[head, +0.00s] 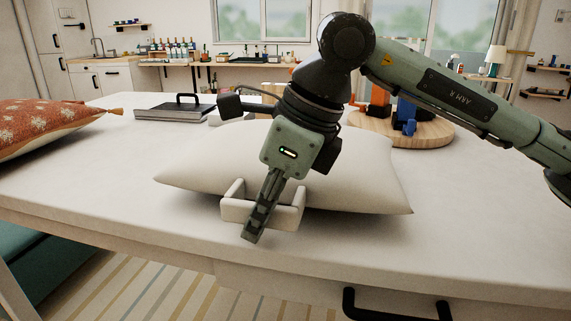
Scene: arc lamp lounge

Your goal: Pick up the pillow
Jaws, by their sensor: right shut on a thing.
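A plain white pillow (365,170) lies on the white table (480,220) near its front edge. A pale U-shaped handle (233,208) shows at the pillow's front side and seems joined to it. My right gripper (255,225) points down in front of the pillow and is shut on this handle; its fingers cover the handle's middle. The arm and gripper hide part of the pillow's top. The pillow looks to be resting on the table, with a shadow under its front edge. My left gripper is not in view.
A red patterned pillow (45,125) lies at the table's left. A dark flat case with a handle (175,110) lies behind the white pillow. A round wooden board (430,130) bears blue and orange things at the back right. The table's right front is clear.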

